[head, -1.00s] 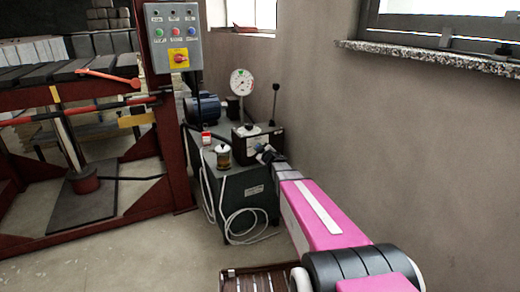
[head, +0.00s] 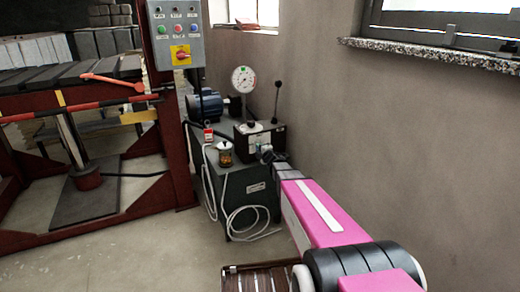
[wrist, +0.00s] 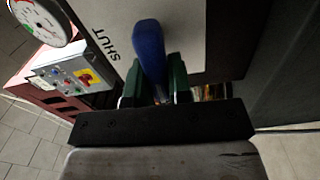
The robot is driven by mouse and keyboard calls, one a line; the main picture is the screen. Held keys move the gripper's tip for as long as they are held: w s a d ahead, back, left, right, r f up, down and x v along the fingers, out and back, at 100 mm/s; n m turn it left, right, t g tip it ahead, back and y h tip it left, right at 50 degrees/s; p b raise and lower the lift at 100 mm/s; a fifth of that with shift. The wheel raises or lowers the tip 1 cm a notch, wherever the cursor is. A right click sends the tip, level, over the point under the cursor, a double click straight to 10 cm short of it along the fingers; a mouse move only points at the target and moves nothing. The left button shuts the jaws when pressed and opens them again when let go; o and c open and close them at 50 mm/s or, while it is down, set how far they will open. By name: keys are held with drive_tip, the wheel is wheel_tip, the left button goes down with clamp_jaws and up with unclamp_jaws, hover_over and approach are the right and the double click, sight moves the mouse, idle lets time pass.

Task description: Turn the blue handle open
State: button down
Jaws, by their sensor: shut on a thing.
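The blue handle (wrist: 148,48) stands in the middle of the wrist view, its rounded end towards the top. My gripper (wrist: 152,82) has a green finger on either side of the handle's lower part and is shut on it. The printed word SHUT (wrist: 118,43) is on the pale panel to the left of the handle. In the head view my gripper (head: 266,153) is at the dark box on the machine, and the handle is too small and covered to make out. The handle's base is hidden by the fingers.
A round gauge (head: 243,79) rises above the machine (head: 245,185), with a thin black lever (head: 276,100) beside it. A grey control box (head: 177,35) hangs on the red press frame (head: 178,150). A bare wall is close on the right. White hoses (head: 250,220) hang in front.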

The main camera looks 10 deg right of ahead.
drive_tip(key=shift+f+n, duration=0.1)
drive_tip(key=shift+n, duration=0.4)
drive_tip(key=c, duration=1)
unclamp_jaws()
drive_tip(key=shift+c, duration=0.2)
drive_tip(key=shift+s, duration=0.1)
drive_tip(key=v, duration=1)
drive_tip(key=shift+s, duration=0.35)
drive_tip(key=shift+d, duration=0.15)
